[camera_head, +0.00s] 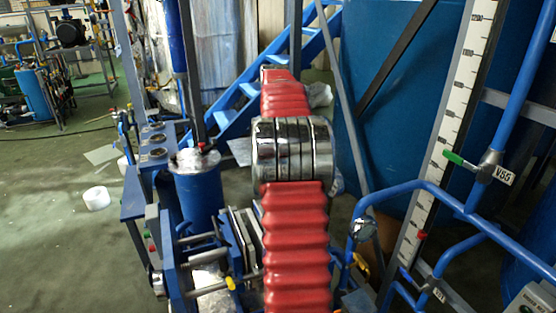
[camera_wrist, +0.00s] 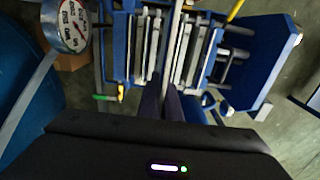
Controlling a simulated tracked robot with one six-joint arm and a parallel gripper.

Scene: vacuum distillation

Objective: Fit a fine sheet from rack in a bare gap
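My gripper (camera_wrist: 165,98) shows in the wrist view as two dark, narrow fingers close together. A thin pale fine sheet (camera_wrist: 174,45), seen edge-on, runs up from between the fingertips, and they look closed on it. Below it is a blue frame (camera_wrist: 131,48) with upright plates to the left (camera_wrist: 148,48) and right (camera_wrist: 195,50) of the sheet. I cannot tell how deep the sheet sits between them. In the head view, plates (camera_head: 243,236) stand in a blue frame left of my red arm, which hides my gripper.
A round gauge (camera_wrist: 72,25) and a green-handled valve (camera_wrist: 107,97) are left of the frame in the wrist view. In the head view, blue pipes with valve V5G (camera_head: 492,168) stand right, a blue cylinder (camera_head: 199,195) left. Open floor (camera_head: 55,240) lies far left.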

